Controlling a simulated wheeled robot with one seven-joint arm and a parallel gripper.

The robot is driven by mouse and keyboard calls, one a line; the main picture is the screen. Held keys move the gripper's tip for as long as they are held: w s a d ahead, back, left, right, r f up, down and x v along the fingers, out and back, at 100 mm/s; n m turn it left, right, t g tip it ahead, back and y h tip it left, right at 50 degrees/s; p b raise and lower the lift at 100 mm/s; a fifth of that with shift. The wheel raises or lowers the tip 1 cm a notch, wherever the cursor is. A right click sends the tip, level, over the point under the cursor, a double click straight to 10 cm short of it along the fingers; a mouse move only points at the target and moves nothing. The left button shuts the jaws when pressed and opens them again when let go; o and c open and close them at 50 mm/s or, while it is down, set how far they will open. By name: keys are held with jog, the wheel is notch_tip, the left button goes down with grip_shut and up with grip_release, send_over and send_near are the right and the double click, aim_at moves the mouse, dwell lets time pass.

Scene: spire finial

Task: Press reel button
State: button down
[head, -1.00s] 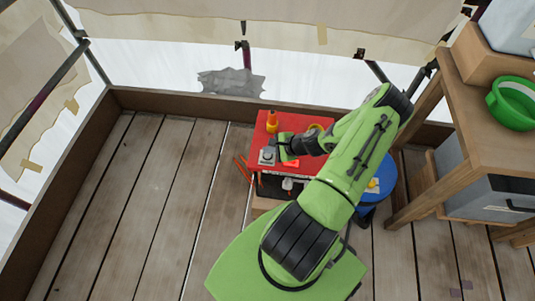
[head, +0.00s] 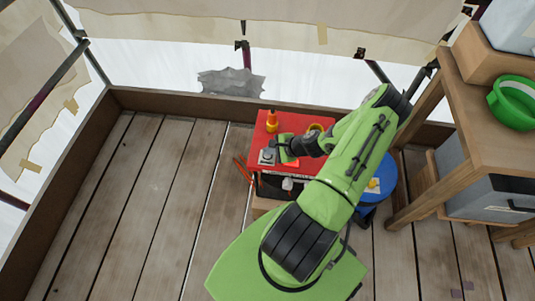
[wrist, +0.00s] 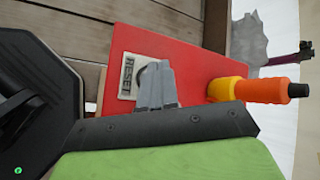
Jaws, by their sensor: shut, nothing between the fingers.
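A small grey plate (head: 266,158) lies at the left edge of the red tabletop (head: 262,132). In the wrist view the same plate (wrist: 126,78) carries a label that looks like "RESET". No label reading "reel" can be seen. My gripper (head: 274,149) is at the plate in the head view. In the wrist view its grey fingers (wrist: 155,84) are together and empty, over the edge of the plate. They hide part of it, and any button there is covered. Whether the tips touch it I cannot tell.
An orange and yellow bottle-like thing (head: 272,122) stands near the plate, close to the fingers in the wrist view (wrist: 258,90). A yellow ring (head: 315,128) lies on the tabletop. A blue round thing (head: 384,178) and a wooden shelf (head: 440,150) are right. Floor at left is clear.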

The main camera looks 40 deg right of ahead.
aim_at(270, 156)
jog(key=shift+f+b, duration=0.3)
jog(key=shift+f, duration=0.15)
dwell(0.5)
jog(key=shift+r+p, duration=0.75)
jog(key=shift+r, duration=0.15)
notch_tip(270, 156, up, 5)
jog(key=p, duration=0.4)
jog(key=shift+r, duration=0.1)
dwell(0.3)
